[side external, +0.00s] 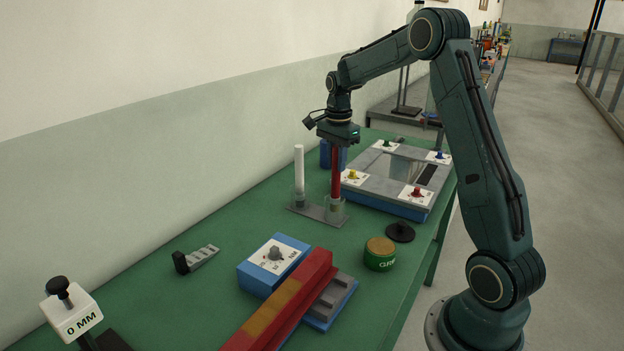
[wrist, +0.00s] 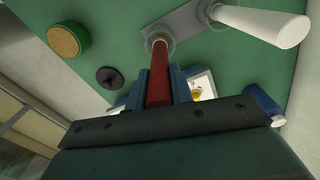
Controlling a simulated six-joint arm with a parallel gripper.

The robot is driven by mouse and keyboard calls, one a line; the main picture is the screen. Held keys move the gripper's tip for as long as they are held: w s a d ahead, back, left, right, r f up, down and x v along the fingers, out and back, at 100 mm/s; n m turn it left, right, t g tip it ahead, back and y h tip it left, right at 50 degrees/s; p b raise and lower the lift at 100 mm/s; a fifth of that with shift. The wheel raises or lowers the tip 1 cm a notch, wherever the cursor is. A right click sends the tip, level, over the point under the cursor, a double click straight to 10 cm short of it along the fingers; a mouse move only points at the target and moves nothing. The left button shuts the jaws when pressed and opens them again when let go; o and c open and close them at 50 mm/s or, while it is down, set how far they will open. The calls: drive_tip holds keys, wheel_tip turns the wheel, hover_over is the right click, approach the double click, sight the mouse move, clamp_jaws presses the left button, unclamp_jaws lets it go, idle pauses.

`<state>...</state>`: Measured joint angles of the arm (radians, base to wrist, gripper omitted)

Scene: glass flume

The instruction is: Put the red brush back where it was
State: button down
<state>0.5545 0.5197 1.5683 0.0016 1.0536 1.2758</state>
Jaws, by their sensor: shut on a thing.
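The red brush (side external: 336,174) stands upright as a red rod under my gripper (side external: 337,147). In the wrist view the red brush (wrist: 158,78) lies between the two fingers of my gripper (wrist: 158,84), which is shut on it. Its lower end is at or in the right-hand clear cup of a grey holder plate (side external: 317,212); I cannot tell whether it touches the bottom. A white rod (side external: 299,166) stands upright in the left cup of the same holder. The holder also shows in the wrist view (wrist: 190,25).
A panel with coloured knobs (side external: 400,176) lies behind and right. A black disc (side external: 400,232) and a green tin (side external: 380,253) stand to the right. A blue dial box (side external: 273,264) and a long red-orange bar (side external: 280,305) are in front. A dark blue object (side external: 326,153) stands behind the holder.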

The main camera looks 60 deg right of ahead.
drive_tip(key=shift+f, duration=1.4)
drive_tip(key=c, duration=1.2)
unclamp_jaws()
drive_tip(key=shift+c, duration=0.2)
wheel_tip(320, 180, up, 12)
drive_tip(key=shift+r, duration=0.1)
drive_tip(key=shift+r, duration=0.1)
